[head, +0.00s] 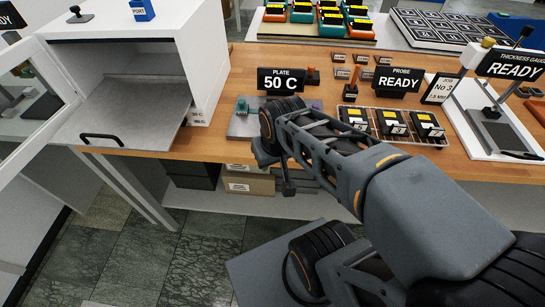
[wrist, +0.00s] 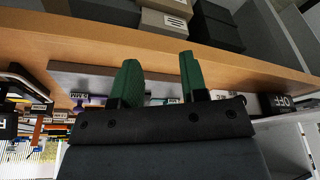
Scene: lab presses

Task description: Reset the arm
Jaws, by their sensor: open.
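My gripper (wrist: 160,76) shows in the wrist view with two green fingers apart and nothing between them. It is near the front edge of the wooden bench (wrist: 240,52) and the grey plate (wrist: 68,74). In the head view my arm reaches over the bench front, and its wrist hides part of the same plate (head: 238,127). The fingers cannot be made out there. A teal piece (head: 242,105) sits at the plate's left end. A purple piece (head: 315,104) is partly hidden behind my arm.
A white cabinet (head: 205,70) with its door open stands left. A "PLATE 50 C" sign (head: 281,80) and "PROBE READY" sign (head: 397,81) stand behind the plate. A rack (head: 385,140) of dark blocks and a thickness gauge (head: 495,130) are right. Boxes (head: 248,184) lie below the bench.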

